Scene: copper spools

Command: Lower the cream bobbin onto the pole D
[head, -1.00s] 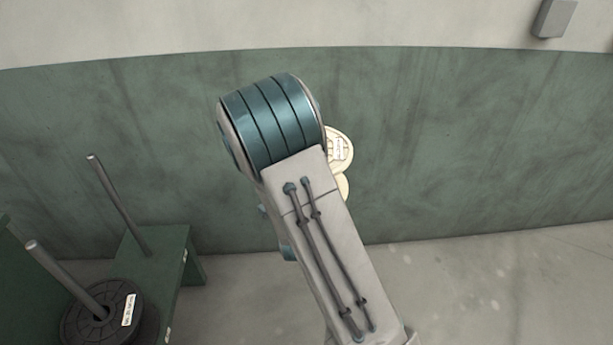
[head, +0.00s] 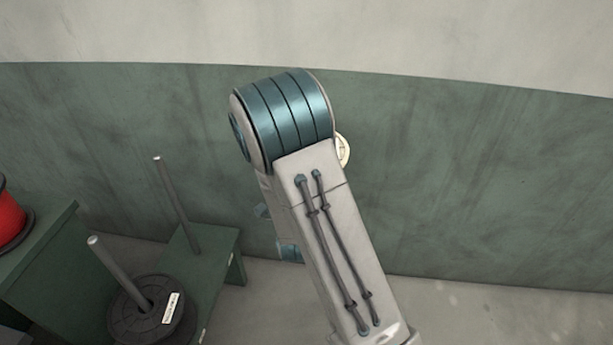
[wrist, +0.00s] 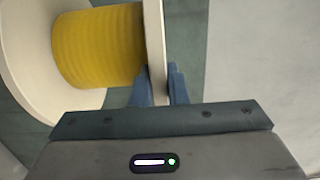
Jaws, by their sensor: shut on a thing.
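The cream bobbin (wrist: 152,40), wound with yellow (wrist: 98,47), fills the upper left of the wrist view. My gripper (wrist: 160,80) is shut on its flange, one blue finger on each side. In the head view only a sliver of the cream bobbin (head: 343,151) shows past my arm, and my gripper is hidden. Two grey poles stand at the lower left: a bare far pole (head: 176,204) and a near pole (head: 118,270) with a black spool around its base. No letter is readable, so I cannot tell which is pole D. The bobbin is apart from both.
The black spool (head: 128,316) sits on a low green stand (head: 213,262). A red spool (head: 8,222) stands on a higher green surface (head: 45,243) at the left edge. A green-and-cream wall (head: 450,170) runs behind. The floor (head: 470,315) at the right is clear.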

